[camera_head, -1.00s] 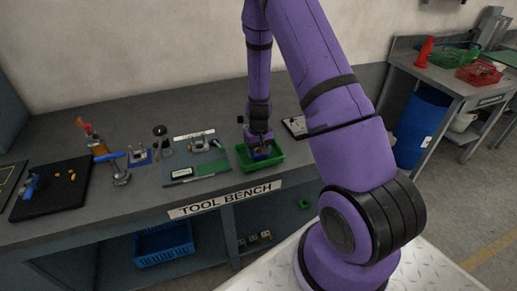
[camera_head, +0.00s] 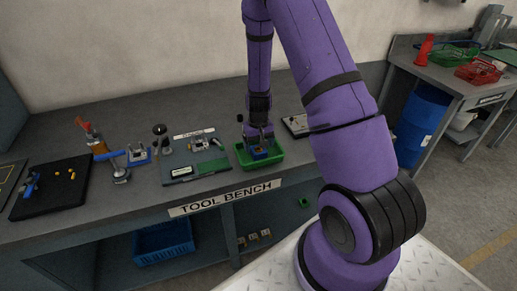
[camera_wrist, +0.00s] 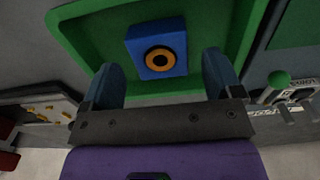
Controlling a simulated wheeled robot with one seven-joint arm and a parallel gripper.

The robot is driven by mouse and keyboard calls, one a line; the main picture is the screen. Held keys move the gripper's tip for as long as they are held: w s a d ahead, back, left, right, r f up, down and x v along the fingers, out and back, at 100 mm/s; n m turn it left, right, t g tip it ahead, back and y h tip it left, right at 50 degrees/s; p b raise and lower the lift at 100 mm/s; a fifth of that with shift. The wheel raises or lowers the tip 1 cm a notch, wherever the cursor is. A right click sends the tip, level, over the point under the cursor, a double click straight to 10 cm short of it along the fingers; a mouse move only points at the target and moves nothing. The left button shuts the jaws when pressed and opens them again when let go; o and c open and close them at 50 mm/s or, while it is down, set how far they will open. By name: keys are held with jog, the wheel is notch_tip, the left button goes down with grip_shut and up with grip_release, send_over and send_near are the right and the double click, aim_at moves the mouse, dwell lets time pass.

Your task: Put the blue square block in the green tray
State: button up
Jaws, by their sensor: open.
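The blue square block (camera_wrist: 140,36) lies inside the green tray (camera_wrist: 82,38) in the wrist view. A round copper-coloured ring with a dark centre shows on its face. In the head view the block (camera_head: 258,154) shows small inside the tray (camera_head: 276,161) on the bench. My gripper (camera_wrist: 161,75) is open, with its two fingers apart and empty. The block appears in front of the fingertips, and they do not grip it. In the head view my gripper hangs just above the tray and partly covers it.
The tray stands near the front edge of the tool bench (camera_head: 120,222). Left of it are a grey-green board (camera_head: 180,169), a clamp with a blue handle (camera_head: 118,168) and a black mat (camera_head: 50,195). A small board (camera_head: 297,125) lies to the right, partly behind my arm.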

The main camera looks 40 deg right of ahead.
jog(key=s+a+r+n+t, duration=0.1)
jog(key=s+a+r, duration=0.2)
jog(key=r, duration=0.8)
jog(key=s+a+r+t, duration=0.1)
jog(key=s+a+r, duration=0.2)
jog(key=r, duration=0.7)
jog(key=s+a+r+n+t, duration=0.1)
jog(key=s+a+r, duration=0.2)
jog(key=r, duration=0.8)
jog(key=s+a+r+t, duration=0.1)
jog(key=s+r, duration=0.3)
jog(key=s, duration=0.4)
jog(key=s+a+r+n+t, duration=0.1)
jog(key=s+a+r, duration=0.2)
jog(key=s, duration=0.6)
jog(key=v, duration=0.2)
jog(key=shift+r, duration=0.4)
jog(key=shift+w, duration=0.15)
